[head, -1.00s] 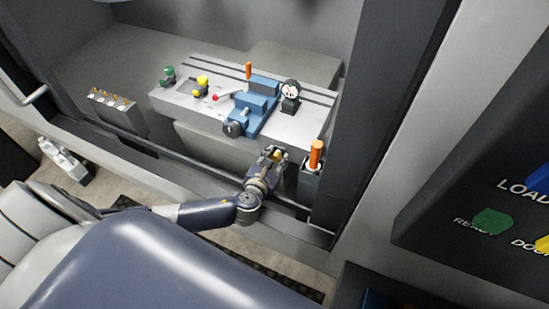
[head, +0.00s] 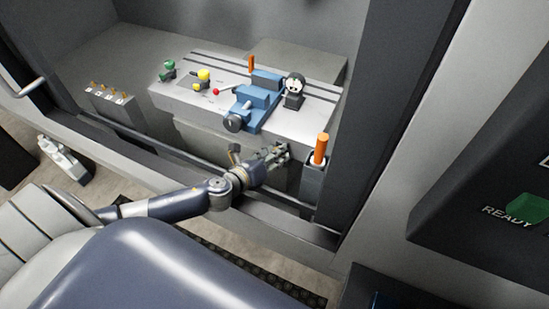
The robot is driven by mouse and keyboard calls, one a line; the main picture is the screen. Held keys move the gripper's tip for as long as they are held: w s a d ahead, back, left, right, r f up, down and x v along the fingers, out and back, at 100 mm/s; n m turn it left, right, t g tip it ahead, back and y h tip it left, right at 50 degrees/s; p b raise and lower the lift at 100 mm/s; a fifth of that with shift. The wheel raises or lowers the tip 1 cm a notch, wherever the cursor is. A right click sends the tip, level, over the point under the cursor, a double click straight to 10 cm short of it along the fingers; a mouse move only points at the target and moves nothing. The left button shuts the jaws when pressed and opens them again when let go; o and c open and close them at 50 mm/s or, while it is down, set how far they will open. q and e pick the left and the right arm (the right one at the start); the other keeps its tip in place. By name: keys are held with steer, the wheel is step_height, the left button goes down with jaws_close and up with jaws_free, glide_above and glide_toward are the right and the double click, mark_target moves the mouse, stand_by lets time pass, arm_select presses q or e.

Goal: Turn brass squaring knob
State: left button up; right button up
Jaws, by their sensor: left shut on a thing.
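My left gripper (head: 277,153) is at the front of the grey machine table, below and right of the blue vise (head: 262,92). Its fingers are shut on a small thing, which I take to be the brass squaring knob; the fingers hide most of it. A small brass-coloured piece (head: 234,152) shows beside my left wrist, and I cannot tell what it belongs to. My right gripper is not in view.
An orange handle (head: 321,148) stands in a grey holder just right of the gripper. A dial gauge (head: 294,88) stands on the table (head: 180,93). A switch box (head: 110,100) is at the left. A dark rail crosses in front, below the table.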

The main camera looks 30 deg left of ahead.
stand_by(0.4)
arm_select(q)
steer(key=o, duration=1)
steer(key=shift+w, duration=0.1)
steer(key=shift+o, duration=0.3)
steer(key=shift+w, duration=0.1)
steer(key=v, duration=1.2)
